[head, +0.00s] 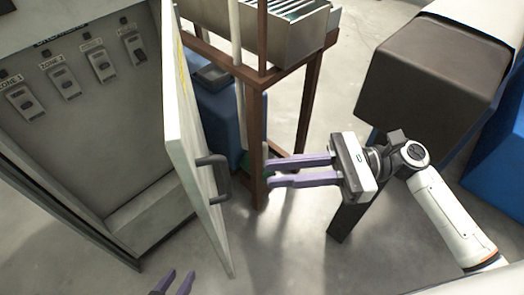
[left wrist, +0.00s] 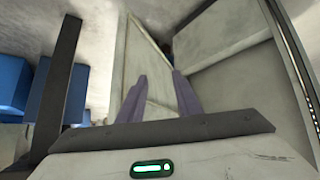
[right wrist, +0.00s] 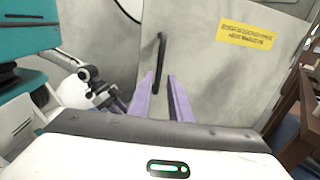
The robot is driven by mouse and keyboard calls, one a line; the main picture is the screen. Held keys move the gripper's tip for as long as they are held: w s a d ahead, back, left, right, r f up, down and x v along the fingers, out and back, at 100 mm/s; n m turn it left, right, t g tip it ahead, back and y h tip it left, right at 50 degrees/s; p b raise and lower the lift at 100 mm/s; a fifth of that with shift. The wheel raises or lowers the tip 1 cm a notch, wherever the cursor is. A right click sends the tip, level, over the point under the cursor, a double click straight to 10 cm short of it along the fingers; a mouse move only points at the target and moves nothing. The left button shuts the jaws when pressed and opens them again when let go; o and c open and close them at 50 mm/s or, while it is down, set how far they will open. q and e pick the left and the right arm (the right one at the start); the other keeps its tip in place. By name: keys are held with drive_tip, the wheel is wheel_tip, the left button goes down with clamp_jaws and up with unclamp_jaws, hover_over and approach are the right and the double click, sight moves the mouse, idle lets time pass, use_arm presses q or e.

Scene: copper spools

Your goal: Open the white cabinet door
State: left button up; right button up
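The white cabinet (head: 95,130) stands at the left of the head view, with its interior showing. Its door (head: 190,140) stands swung well out from it. The dark handle (head: 222,180) is on the door's right-hand face; it also shows upright in the right wrist view (right wrist: 162,62). My right gripper (head: 269,174) is open and empty, right of the handle and apart from it, fingers pointing at the door. My left gripper (head: 173,280) is open and empty at the bottom edge, below the cabinet opening; only its fingertips show there.
Several switches (head: 62,82) line the cabinet's back wall. A brown rack (head: 257,120) with a metal bin (head: 285,32) stands close behind the door and right gripper. A dark box (head: 425,75) is at the right. The floor (head: 285,255) in front is clear.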

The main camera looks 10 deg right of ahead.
sight(212, 158)
drive_tip(key=a, duration=0.6)
drive_tip(key=w+a+p, duration=0.1)
drive_tip(key=a, duration=0.2)
drive_tip(key=shift+a, duration=0.35)
drive_tip(key=shift+r, duration=0.1)
clamp_jaws()
drive_tip(key=shift+t, duration=0.3)
drive_tip(key=shift+d, duration=0.1)
